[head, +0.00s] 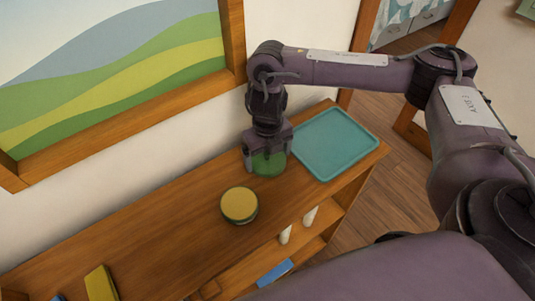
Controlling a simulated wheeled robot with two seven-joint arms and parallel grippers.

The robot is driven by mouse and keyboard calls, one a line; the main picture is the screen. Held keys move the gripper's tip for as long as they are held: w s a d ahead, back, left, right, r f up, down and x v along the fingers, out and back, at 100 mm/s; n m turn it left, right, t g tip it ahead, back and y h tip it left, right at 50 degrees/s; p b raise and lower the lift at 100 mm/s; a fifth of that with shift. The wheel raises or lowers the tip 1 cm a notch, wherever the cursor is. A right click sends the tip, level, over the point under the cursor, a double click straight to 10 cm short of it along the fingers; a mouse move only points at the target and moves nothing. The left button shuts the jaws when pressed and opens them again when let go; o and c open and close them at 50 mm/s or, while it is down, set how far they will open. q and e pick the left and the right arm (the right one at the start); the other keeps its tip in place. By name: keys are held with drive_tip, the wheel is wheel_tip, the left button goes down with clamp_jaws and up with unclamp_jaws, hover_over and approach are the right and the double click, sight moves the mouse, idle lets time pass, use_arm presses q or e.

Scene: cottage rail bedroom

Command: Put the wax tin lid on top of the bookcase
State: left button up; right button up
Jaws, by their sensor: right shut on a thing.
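The bookcase top (160,243) is a long wooden surface running along the wall below a picture. My right gripper (267,163) points down over its far part, just left of a teal tray. It is shut on a round green thing, which looks like the wax tin lid (269,164). The lid is low at the wooden top; I cannot tell whether it touches. The fingers cover part of it. A round tin (239,205) with a yellow top face and dark green rim stands nearer on the bookcase, apart from the gripper. My left gripper is not in view.
The teal tray (335,143) lies empty at the far end of the top. A yellow object (101,284) is at the near left. White items (310,216) and a blue one (274,272) are on shelves below. Bare wood lies left of the tin.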

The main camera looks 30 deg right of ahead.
sight(267, 153)
drive_tip(key=shift+w+f, duration=0.1)
drive_tip(key=shift+w, duration=0.05)
drive_tip(key=shift+f, duration=0.15)
drive_tip(key=o, duration=0.7)
wheel_tip(267, 153, up, 12)
drive_tip(key=p, duration=1.1)
drive_tip(key=shift+r, duration=0.2)
